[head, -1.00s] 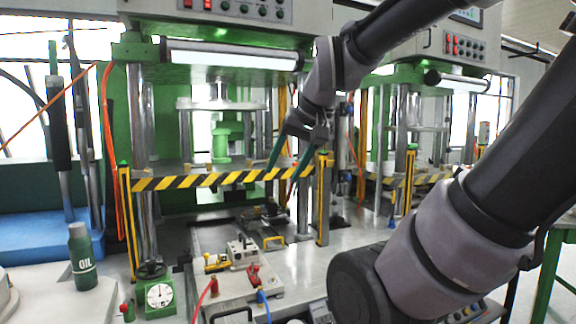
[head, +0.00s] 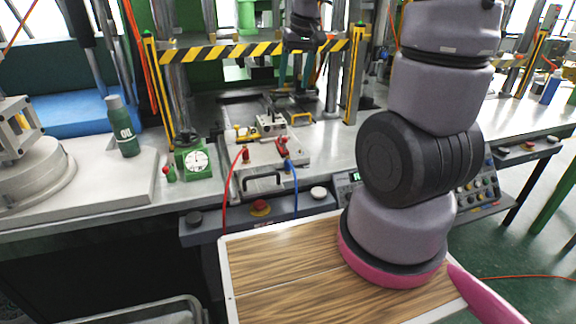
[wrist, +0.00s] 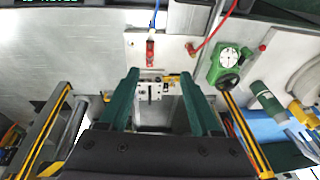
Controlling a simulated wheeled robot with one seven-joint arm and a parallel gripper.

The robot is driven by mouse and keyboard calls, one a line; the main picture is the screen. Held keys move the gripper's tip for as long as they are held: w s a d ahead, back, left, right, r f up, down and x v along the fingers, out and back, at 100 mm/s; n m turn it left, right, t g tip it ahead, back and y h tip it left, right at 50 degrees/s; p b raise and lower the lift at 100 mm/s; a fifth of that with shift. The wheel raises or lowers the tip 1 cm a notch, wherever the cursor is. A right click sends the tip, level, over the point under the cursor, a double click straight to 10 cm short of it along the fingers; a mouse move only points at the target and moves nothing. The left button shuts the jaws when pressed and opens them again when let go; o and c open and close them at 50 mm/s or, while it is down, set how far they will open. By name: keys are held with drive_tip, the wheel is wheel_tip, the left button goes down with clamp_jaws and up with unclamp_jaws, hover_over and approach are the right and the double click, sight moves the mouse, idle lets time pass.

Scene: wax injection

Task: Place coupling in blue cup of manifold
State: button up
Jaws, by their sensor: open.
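My gripper (head: 300,80) hangs high behind the work plate in the head view. Its two dark green fingers are spread, with nothing between them; in the wrist view (wrist: 158,76) a pale metal block shows beyond the gap. A red fitting (head: 283,146) with a blue hose stands on the plate; it shows in the wrist view (wrist: 150,52) above the fingertips. A second red fitting (head: 245,154) has a red hose. The metal block (head: 268,124) sits behind them, with a yellow part at its left. I cannot tell which piece is the coupling, or make out a blue cup.
A yellow-black striped bar (head: 230,53) crosses the press, with yellow posts at each end. A green dial gauge (head: 197,160) and a green oil bottle (head: 124,130) stand left of the plate (head: 268,160). A wood-topped table (head: 290,265) is in front.

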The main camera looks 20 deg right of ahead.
drive_tip(key=n+g, duration=0.2)
approach(288, 156)
drive_tip(key=shift+n+g+h, duration=0.4)
drive_tip(key=shift+n+h, duration=0.1)
drive_tip(key=shift+n, duration=0.1)
drive_tip(key=f, duration=0.2)
drive_tip(key=a+f, duration=0.1)
drive_tip(key=f, duration=0.3)
drive_tip(key=shift+w+a+f, duration=0.2)
drive_tip(key=shift+w+f, duration=0.1)
drive_tip(key=shift+d+f, duration=0.2)
drive_tip(key=shift+f, duration=2.75)
clamp_jaws()
